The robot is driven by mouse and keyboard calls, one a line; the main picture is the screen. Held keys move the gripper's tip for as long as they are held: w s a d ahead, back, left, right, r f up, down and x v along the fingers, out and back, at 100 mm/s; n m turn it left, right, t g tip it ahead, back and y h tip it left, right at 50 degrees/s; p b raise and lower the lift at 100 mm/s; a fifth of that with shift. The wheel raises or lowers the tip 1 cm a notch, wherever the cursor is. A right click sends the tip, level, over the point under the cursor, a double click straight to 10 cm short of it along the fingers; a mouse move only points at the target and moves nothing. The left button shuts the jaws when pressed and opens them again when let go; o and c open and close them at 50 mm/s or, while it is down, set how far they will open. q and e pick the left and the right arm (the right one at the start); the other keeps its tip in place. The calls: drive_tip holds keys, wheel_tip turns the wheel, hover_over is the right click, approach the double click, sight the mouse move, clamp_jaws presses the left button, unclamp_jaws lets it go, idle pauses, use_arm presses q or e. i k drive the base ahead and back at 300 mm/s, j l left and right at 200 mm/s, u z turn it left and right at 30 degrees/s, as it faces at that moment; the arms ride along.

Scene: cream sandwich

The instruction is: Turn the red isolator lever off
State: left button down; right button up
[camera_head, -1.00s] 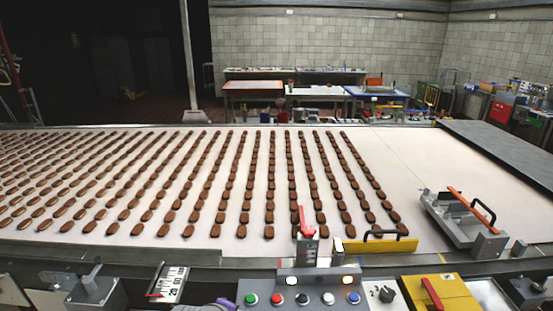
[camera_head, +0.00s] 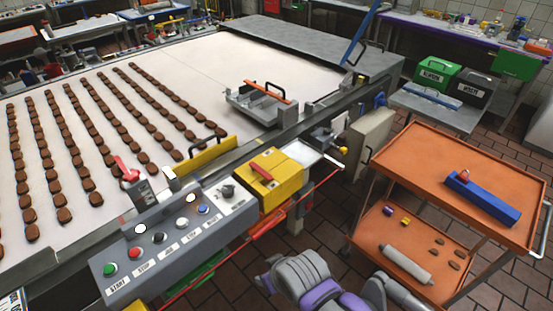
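A short red lever (camera_head: 261,171) sits on the top face of a yellow box (camera_head: 282,187), at the right end of the grey control panel; I take it as the isolator lever. It lies slanted across the box top. A second red lever (camera_head: 126,168) stands tilted on a small grey post behind the panel. Grey and purple links of my arm show at the bottom centre and right, in front of the orange cart. No fingertips of either gripper show, and nothing of mine touches the levers.
The control panel (camera_head: 150,262) has several buttons and a dial. The conveyor (camera_head: 215,65) carries rows of brown bars. An orange cart (camera_head: 420,157) with a blue block (camera_head: 482,200) stands at right. Tiled floor (camera_head: 318,228) is open between panel and cart.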

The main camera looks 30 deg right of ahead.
sight(254, 167)
drive_tip(key=z, duration=1)
drive_tip(key=i+l+u, duration=0.2)
drive_tip(key=i+u, duration=0.15)
drive_tip(key=i+l+u, duration=0.35)
drive_tip(key=k+j, duration=0.05)
drive_tip(key=j, duration=0.05)
